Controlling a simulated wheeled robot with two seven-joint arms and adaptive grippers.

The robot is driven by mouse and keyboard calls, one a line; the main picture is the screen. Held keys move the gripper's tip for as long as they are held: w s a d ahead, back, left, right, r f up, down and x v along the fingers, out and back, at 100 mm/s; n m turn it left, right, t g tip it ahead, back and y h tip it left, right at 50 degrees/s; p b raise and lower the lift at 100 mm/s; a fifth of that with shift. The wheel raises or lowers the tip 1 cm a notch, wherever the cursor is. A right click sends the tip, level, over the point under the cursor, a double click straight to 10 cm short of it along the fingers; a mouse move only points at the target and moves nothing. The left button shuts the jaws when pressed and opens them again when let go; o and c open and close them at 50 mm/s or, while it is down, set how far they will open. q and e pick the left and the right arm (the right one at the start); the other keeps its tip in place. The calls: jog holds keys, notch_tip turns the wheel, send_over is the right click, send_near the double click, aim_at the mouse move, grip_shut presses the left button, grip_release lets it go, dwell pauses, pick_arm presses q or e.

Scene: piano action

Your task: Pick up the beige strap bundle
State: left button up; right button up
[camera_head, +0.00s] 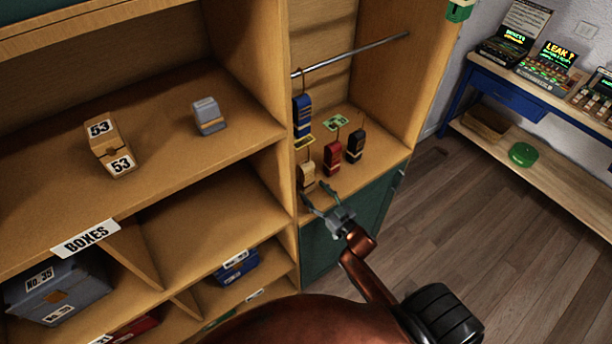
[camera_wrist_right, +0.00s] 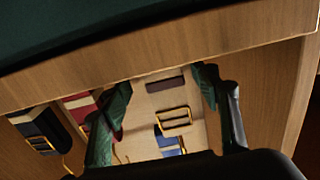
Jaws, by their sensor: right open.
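The beige strap bundle (camera_head: 306,177) stands at the front left of the cabinet's shelf. In the right wrist view the beige strap bundle (camera_wrist_right: 150,103) shows a dark band and a brass buckle, and it lies between my finger pads. My right gripper (camera_head: 317,190) is open at the shelf's front edge, its fingers pointing at the bundle. In the right wrist view the gripper (camera_wrist_right: 163,82) has one green-padded finger on each side of the bundle. I cannot tell whether either pad touches it. My left gripper is not in view.
A red bundle (camera_head: 332,158) and a black bundle (camera_head: 355,146) stand to the right on the same shelf. A blue bundle (camera_head: 302,115) hangs behind, below a metal rail (camera_head: 350,54). A wooden divider (camera_head: 272,180) bounds the shelf on the left.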

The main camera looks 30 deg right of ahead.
aim_at(309, 187)
jog(key=w, duration=0.3)
jog(key=w+a, duration=0.1)
jog(key=w, duration=0.1)
jog(key=shift+r+p, duration=0.35)
jog(key=shift+r, duration=0.05)
jog(key=shift+w, duration=0.1)
jog(key=shift+d, duration=0.1)
jog(key=shift+c, duration=1)
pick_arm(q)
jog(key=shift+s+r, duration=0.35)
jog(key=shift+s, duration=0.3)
pick_arm(e)
jog(key=c, duration=1.2)
jog(key=shift+c, duration=0.2)
